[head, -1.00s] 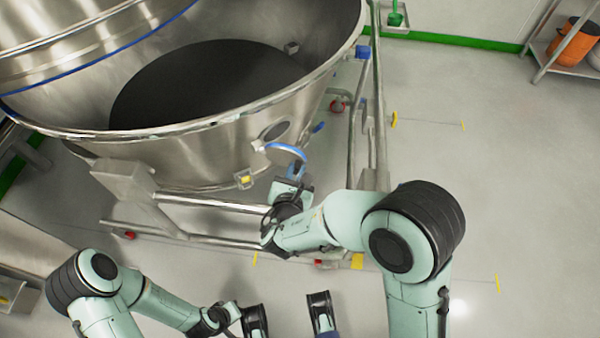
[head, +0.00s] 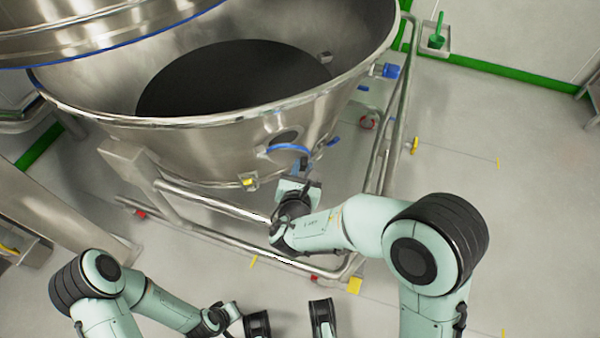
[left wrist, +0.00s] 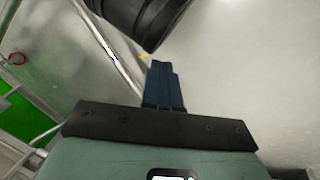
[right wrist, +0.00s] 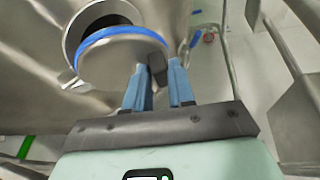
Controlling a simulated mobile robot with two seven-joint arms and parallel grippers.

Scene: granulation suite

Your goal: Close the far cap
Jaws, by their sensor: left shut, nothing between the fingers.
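The cap (right wrist: 115,62) is a round steel disc with a blue rim, standing open and tilted out from its dark round port (right wrist: 92,22) in the bowl's wall. In the head view the blue rim of the cap (head: 288,148) shows just below the port (head: 287,136). My right gripper (right wrist: 157,72) has its blue fingers on either side of a dark tab at the cap's edge and appears shut on it; the right gripper (head: 303,168) also shows below the cap in the head view. My left gripper (left wrist: 162,68) is shut and empty, away from the bowl.
The large steel bowl (head: 200,150) rests on a tubular frame (head: 215,205) with castors. A blue fitting (head: 388,70) sticks out at the bowl's right. A blue handle (head: 335,142) lies right of the port. The floor (head: 520,200) to the right is clear.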

